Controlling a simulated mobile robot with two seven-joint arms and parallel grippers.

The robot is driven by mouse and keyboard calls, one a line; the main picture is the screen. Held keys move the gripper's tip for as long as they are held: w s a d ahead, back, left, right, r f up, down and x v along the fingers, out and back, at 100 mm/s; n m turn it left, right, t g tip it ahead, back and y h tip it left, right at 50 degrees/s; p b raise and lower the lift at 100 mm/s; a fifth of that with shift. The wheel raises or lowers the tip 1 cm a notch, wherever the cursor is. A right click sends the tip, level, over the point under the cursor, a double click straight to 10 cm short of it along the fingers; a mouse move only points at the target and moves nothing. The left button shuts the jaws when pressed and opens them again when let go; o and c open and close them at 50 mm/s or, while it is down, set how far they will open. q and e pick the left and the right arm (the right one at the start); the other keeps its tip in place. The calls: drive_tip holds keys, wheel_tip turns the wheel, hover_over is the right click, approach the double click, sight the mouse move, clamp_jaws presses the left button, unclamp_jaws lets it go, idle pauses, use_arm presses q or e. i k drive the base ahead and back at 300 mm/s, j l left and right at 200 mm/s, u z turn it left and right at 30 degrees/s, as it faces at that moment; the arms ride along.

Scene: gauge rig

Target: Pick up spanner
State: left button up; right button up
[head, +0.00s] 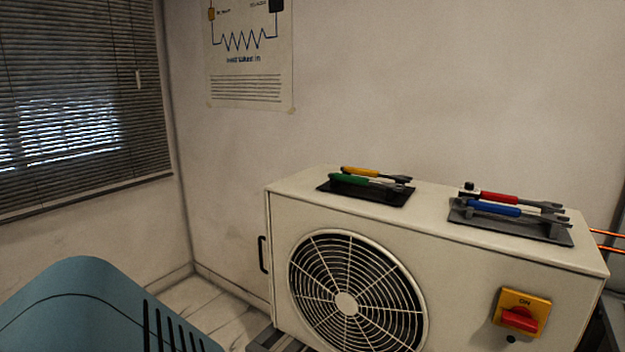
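Several spanners with coloured handles lie on top of a cream fan unit (460,270) in the head view. A yellow-handled spanner (360,171) and a green-handled spanner (350,180) rest side by side on a black holder (375,194) at the left of the top. A red-handled spanner (500,197) and a blue-handled spanner (492,208) rest on a dark grey holder (530,231) at the right. The open jaws of the spanners point right. Neither of my grippers is in view.
The unit's front has a round fan grille (350,295) and a yellow box with a red switch (521,315). A blue-grey rounded shape (85,305) fills the lower left. Copper pipes (610,240) run at the right edge. The top between the holders is clear.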

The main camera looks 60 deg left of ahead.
sight(353, 178)
drive_tip(key=u, duration=1.5)
drive_tip(key=i+u, duration=0.2)
drive_tip(key=u, duration=0.2)
drive_tip(key=i+l, duration=0.35)
drive_tip(key=i, duration=0.2)
drive_tip(key=i+l, duration=0.35)
drive_tip(key=i, duration=0.25)
drive_tip(key=z, duration=2.5)
drive_tip(key=k+l, duration=0.05)
drive_tip(key=l, duration=0.05)
